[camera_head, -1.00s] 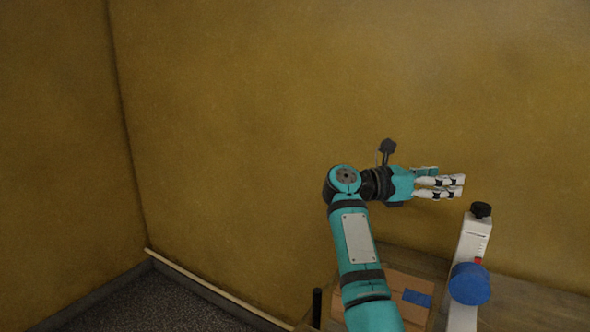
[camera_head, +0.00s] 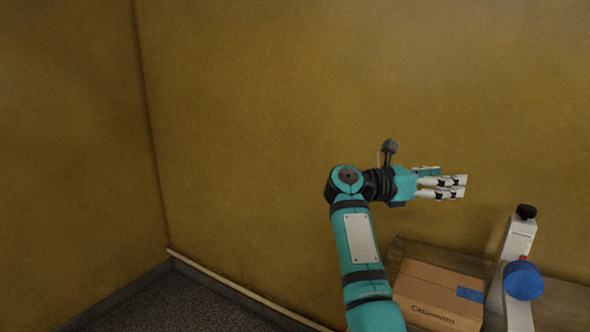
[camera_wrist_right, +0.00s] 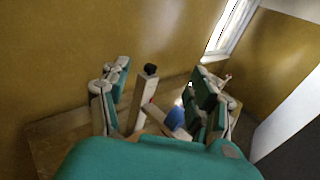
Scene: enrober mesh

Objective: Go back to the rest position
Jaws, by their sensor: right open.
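My right arm rises from the bottom of the head view, and its right gripper (camera_head: 448,184) points right, in front of the yellow wall. In the right wrist view the same gripper (camera_wrist_right: 163,95) shows its fingers spread wide apart. It is open, with nothing between the fingers. The white device (camera_head: 518,240) with a black knob and a blue round part (camera_head: 523,281) stands below and to the right of the gripper in the head view. The wrist view shows this device (camera_wrist_right: 145,97) beyond the fingers, apart from them. My left gripper does not show.
A brown cardboard box (camera_head: 435,291) with a blue label sits on a wooden table (camera_head: 410,250) along the wall. The wall corner and dark floor (camera_head: 170,300) lie at the left, with free room there. A bright window (camera_wrist_right: 232,25) shows in the wrist view.

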